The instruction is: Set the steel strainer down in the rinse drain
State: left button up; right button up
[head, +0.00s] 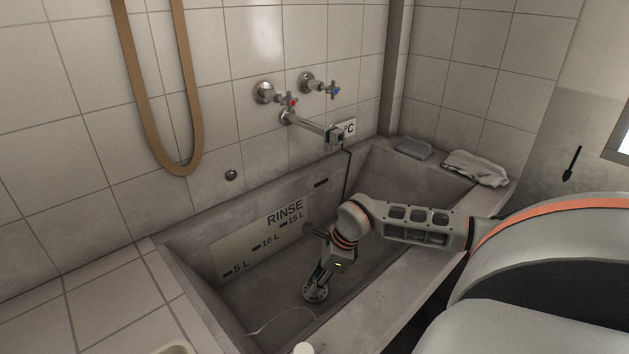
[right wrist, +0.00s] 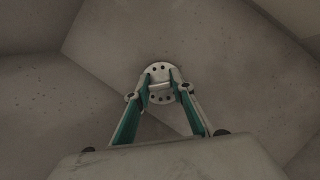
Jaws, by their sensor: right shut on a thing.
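The steel strainer (head: 314,293) is a small round disc with holes, low in the concrete basin marked RINSE (head: 236,240). My right gripper (head: 322,277) reaches down into the basin and is shut on the strainer. In the right wrist view the strainer (right wrist: 158,72) shows between the fingertips of the right gripper (right wrist: 160,86), over the basin floor. The drain does not show; the strainer and gripper may cover it. I cannot tell whether the strainer touches the floor. My left gripper is not in view.
A wall tap (head: 312,126) with red and blue handles juts over the basin's back. A cable hangs from its spout. Cloths (head: 476,167) lie on the far right rim. A thin pale cord (head: 280,318) lies in the basin's near left. A brown hose (head: 165,110) hangs on the wall.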

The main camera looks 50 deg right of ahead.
jog(key=shift+f, duration=0.2)
jog(key=o, duration=1.1)
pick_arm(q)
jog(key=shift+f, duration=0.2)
pick_arm(e)
jog(key=shift+r, duration=0.1)
jog(key=shift+w+r, duration=0.1)
jog(key=shift+r, duration=0.15)
jog(key=p+v, duration=0.1)
jog(key=v, duration=0.3)
jog(key=shift+r, duration=0.2)
pick_arm(q)
jog(key=p, duration=0.1)
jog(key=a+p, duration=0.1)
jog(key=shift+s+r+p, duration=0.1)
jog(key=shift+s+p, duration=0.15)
jog(key=shift+p, duration=0.05)
pick_arm(e)
jog(key=v, duration=0.7)
jog(key=shift+s+r, duration=0.2)
